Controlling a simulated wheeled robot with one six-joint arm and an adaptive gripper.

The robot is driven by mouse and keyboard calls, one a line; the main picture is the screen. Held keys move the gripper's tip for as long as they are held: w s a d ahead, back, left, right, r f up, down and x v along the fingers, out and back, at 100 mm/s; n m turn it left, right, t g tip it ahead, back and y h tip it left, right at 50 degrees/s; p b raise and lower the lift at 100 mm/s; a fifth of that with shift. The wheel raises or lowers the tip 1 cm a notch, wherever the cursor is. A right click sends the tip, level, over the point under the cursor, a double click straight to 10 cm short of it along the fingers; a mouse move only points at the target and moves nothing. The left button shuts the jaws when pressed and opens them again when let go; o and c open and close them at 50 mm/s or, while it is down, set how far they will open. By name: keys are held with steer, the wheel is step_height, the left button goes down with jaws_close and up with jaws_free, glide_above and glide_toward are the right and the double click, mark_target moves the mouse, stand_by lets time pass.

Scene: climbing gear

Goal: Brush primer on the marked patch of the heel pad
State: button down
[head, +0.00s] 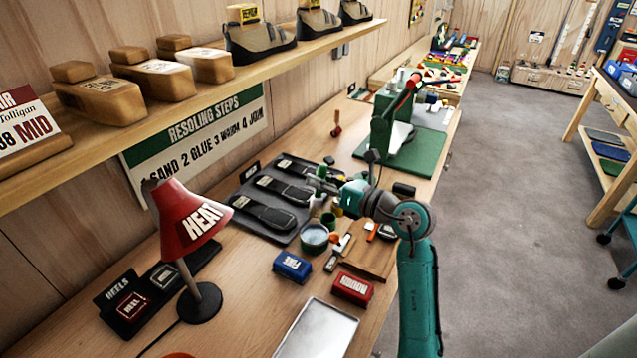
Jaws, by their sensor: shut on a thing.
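A dark heel pad (133,306) with a red-outlined patch lies at the front of the black rack (208,247) at lower left. A second pad (165,276) with a pale outline lies behind it. My gripper (318,180) is far to the right of both, over the bench by the black sole board. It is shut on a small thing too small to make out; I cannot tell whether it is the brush. A round green-rimmed tin (314,237) stands just below my gripper, with small pots (328,220) beside it.
A red heat lamp (190,220) stands between the heel rack and the sole board (240,212). A blue block (292,266), a red block (352,288) and a metal tray (318,332) occupy the front bench. A green press (395,125) stands behind. A shelf (190,105) overhangs.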

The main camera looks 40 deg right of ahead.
steer(key=shift+f, duration=2.9)
steer(key=shift+f, duration=0.55)
steer(key=shift+r, duration=3.55)
